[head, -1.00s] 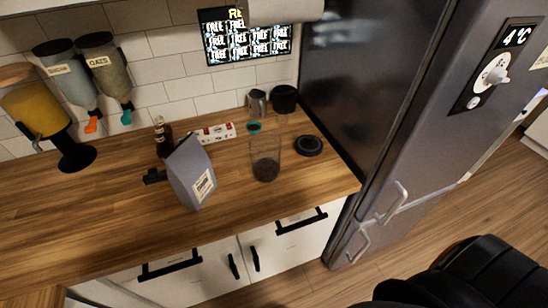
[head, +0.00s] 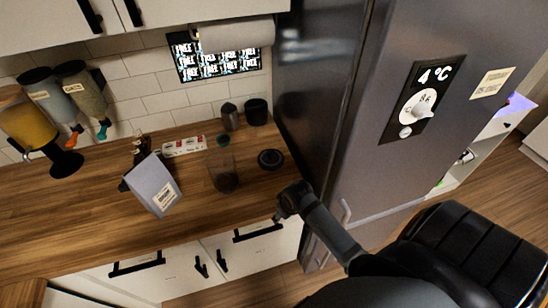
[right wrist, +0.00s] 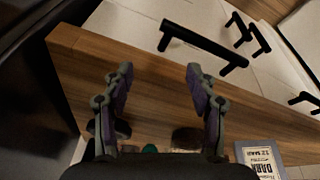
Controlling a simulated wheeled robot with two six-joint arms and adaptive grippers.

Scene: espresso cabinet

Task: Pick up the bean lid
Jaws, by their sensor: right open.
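A round black lid (head: 270,159), which looks like the bean lid, lies flat on the wooden counter near its right end. A clear jar (head: 223,177) with dark contents stands left of it, its top apparently uncovered. My right gripper (head: 291,199) is at the counter's front right edge, in front of the lid and apart from it. In the right wrist view the right gripper (right wrist: 158,78) is open with nothing between its fingers, over bare wood. A dark shape by the left finger there may be the lid, partly hidden. My left gripper is not in view.
A grey bag (head: 154,185) stands on the counter left of the jar. A metal pitcher (head: 229,117) and a black cup (head: 256,111) stand at the back. The tall dark fridge (head: 325,95) borders the counter on the right. Drawer handles (head: 257,232) stick out below.

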